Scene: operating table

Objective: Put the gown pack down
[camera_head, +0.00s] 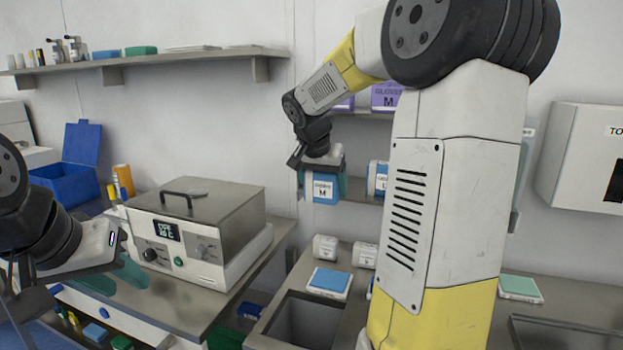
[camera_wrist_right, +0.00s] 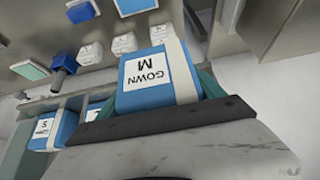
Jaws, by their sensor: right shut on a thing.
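The gown pack (camera_head: 325,190) is a blue and white block with a white label marked M. In the right wrist view the gown pack (camera_wrist_right: 135,95) fills the middle, and its label reads GOWN M. My right gripper (camera_head: 322,184) is shut on it, with teal fingers at its sides, and holds it up in front of the lower wall shelf. My left gripper (camera_head: 115,278) is at the lower left by the front of the grey heated box, its two teal fingers apart and nothing seen between them.
Another pack marked L (camera_head: 377,178) sits on the wall shelf right of the held one. Below are a counter with a sunken basin (camera_head: 305,322), white containers (camera_head: 325,247) and a blue-topped block (camera_head: 329,281). The heated box (camera_head: 200,222) stands left. My right arm hides part of the counter.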

